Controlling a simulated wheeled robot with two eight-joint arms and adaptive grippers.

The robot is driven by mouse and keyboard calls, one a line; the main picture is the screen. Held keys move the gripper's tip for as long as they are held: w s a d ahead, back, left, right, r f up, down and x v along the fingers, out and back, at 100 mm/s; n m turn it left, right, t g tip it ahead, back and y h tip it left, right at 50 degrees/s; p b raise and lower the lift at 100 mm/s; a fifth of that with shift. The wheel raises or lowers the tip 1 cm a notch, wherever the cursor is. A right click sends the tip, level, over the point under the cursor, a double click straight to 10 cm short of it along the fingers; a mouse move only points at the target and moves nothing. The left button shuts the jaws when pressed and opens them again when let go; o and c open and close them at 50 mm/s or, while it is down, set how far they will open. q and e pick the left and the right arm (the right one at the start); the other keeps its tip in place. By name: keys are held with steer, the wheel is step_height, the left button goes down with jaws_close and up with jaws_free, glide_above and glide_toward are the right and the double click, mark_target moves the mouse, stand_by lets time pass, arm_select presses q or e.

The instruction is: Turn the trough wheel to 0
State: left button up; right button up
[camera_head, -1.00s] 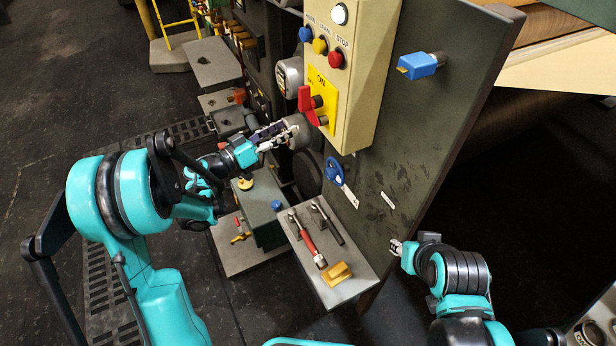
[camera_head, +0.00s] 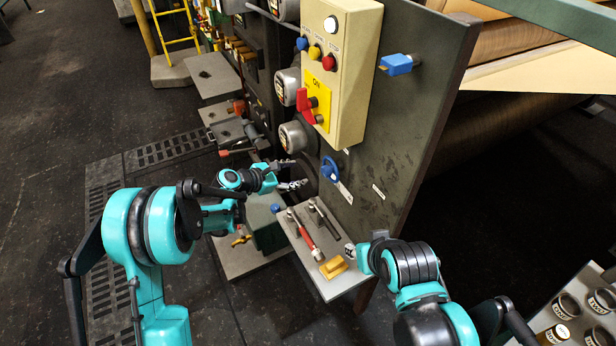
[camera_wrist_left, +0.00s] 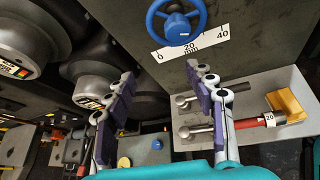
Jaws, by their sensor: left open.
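The blue trough wheel (camera_head: 329,167) sits on the dark upright panel. It also shows at the top of the left wrist view (camera_wrist_left: 178,20), above a white scale plate (camera_wrist_left: 190,44) marked 0, 20 and 40 mm. The wheel's hub is near the 20; I cannot tell an exact reading. My left gripper (camera_head: 296,174) is open and empty, to the left of the wheel and apart from it. Its two fingers (camera_wrist_left: 165,82) show below the wheel in the left wrist view. My right gripper (camera_head: 352,256) is beside the tool shelf; its fingers are too small to read.
A grey shelf (camera_head: 318,275) below the wheel bears a red-handled tool (camera_head: 303,232), a dark-handled tool and a yellow block (camera_head: 333,267). A cream control box (camera_head: 350,90) with a red switch is above. Round gauges (camera_head: 292,136) stand left of the panel.

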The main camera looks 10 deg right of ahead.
mark_target(323, 172)
arm_select(q)
steer(key=shift+g+h, duration=0.5)
steer(key=shift+h, duration=0.3)
steer(key=d, duration=0.3)
steer(key=d+f+b, duration=0.1)
steer(key=d, duration=0.2)
steer(key=d+b, duration=0.1)
steer(key=d, duration=0.1)
steer(key=shift+w+d+f, duration=0.3)
steer(key=shift+w+d, duration=0.05)
steer(key=shift+d, duration=0.05)
steer(key=c, duration=1.2)
